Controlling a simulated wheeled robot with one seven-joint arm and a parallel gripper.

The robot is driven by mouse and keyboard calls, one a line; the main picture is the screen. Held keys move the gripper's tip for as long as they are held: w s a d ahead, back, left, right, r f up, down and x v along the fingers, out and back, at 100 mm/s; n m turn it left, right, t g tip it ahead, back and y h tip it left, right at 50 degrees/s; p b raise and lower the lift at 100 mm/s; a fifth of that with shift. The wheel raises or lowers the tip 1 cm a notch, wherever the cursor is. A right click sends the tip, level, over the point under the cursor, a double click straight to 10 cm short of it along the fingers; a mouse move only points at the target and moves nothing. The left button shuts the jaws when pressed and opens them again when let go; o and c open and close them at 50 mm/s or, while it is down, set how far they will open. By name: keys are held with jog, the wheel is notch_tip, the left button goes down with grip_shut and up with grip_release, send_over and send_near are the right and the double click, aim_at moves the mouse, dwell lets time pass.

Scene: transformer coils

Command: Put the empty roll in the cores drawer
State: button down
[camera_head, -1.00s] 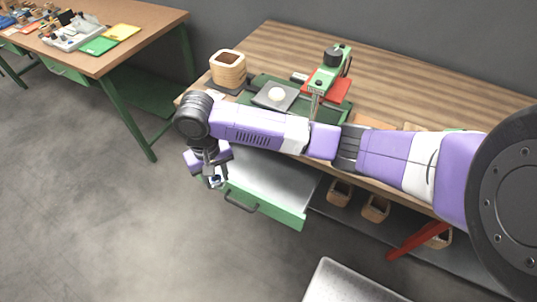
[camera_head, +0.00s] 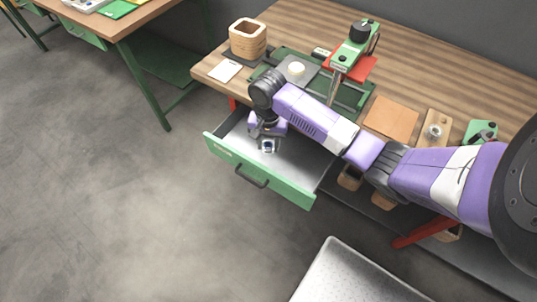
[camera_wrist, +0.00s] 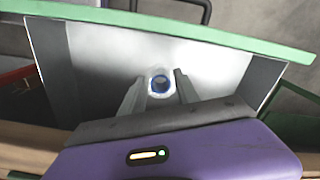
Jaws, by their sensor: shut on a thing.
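The drawer (camera_head: 290,189) under the bench top is pulled open. Its front is green with a dark handle, and its grey metal inside looks empty. My gripper (camera_head: 267,148) is over the inside of the open drawer, pointing down. It is shut on the empty roll (camera_wrist: 159,84), a small pale ring with a blue inside. In the wrist view the roll sits between the two finger tips, with the drawer floor (camera_wrist: 110,60) behind it. I cannot tell how high the roll is above the floor. The drawer's green front (camera_wrist: 190,32) runs across the top of the wrist view.
Wooden coils are on the shelf below, near a red bar (camera_head: 418,235). A grey surface (camera_head: 350,275) is at the lower front.

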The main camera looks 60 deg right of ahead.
aim_at(268, 161)
jog(key=shift+f, duration=3.5)
jog(key=shift+f+b, duration=0.15)
jog(key=shift+b, duration=0.15)
jog(key=c, duration=0.9)
grip_release()
